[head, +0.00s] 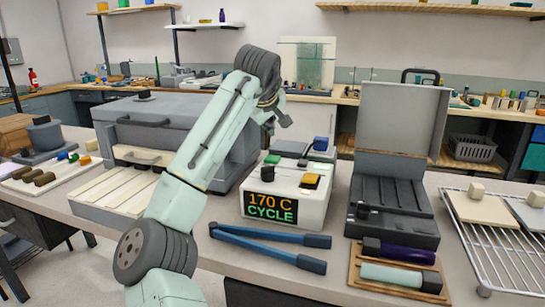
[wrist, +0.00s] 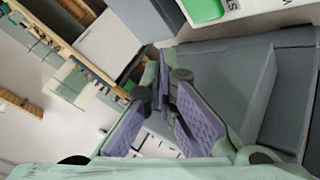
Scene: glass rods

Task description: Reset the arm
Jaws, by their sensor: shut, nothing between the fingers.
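My arm rises from the bottom left of the head view and bends over at the top. My gripper (head: 284,121) hangs in the air above the workbench, beside the large grey box and behind the control unit. It is small and partly hidden by my own wrist in that view. In the wrist view, my gripper (wrist: 163,92) shows its purple-padded fingers, shut with nothing held between them.
A control unit (head: 262,222) reading "170 C CYCLE" stands mid-bench, with blue-handled tongs (head: 265,250) before it. A large grey box (head: 185,112) is at left. An open grey case (head: 396,195) and wire rack (head: 487,262) are at right. Air above the bench is clear.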

